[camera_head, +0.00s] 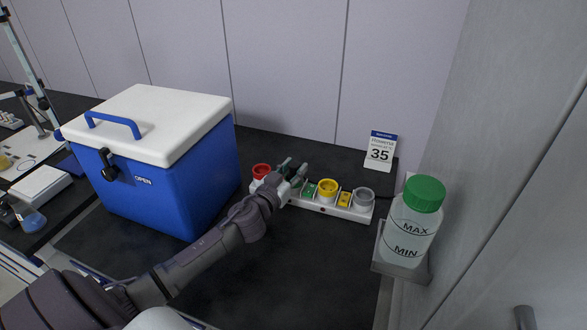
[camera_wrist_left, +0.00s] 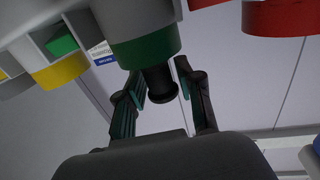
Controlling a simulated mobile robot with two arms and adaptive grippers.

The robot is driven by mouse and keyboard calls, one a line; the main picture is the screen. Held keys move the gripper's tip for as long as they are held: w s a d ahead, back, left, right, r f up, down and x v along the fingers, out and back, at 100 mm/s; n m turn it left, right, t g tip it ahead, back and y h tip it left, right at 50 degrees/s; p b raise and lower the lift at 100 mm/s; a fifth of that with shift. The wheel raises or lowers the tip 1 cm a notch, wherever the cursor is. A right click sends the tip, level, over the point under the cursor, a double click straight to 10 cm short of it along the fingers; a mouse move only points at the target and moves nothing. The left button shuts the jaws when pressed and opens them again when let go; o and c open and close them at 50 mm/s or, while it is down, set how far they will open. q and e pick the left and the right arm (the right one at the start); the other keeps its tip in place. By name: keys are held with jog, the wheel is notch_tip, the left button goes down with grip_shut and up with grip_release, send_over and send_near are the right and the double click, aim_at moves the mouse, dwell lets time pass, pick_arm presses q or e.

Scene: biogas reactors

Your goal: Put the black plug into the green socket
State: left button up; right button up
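The black plug (camera_wrist_left: 160,83) shows in the left wrist view, its narrow end up against the green socket (camera_wrist_left: 146,50), apparently in it. How deep it sits I cannot tell. My left gripper (camera_wrist_left: 165,90) has one finger on each side of the plug; the fingers stand apart, with slim gaps beside it. In the head view my left gripper (camera_head: 293,168) is over the white socket strip (camera_head: 350,213), between the red and yellow sockets, and hides the plug and most of the green socket. My right gripper is in neither view.
The red socket (camera_head: 262,171), yellow socket (camera_head: 327,189) and grey socket (camera_head: 363,198) are on the strip. A blue cooler box (camera_head: 170,190) stands left. The dark bench front is clear.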

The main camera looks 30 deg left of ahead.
pick_arm(q)
jog(key=shift+o, duration=1.2)
jog(key=shift+r, duration=0.1)
jog(key=shift+r, duration=0.1)
jog(key=shift+r+p, duration=0.45)
jog(key=shift+p, duration=0.1)
jog(key=s+d+b, duration=0.1)
jog(key=s+b, duration=0.1)
jog(key=s, duration=1)
jog(key=shift+f, duration=0.2)
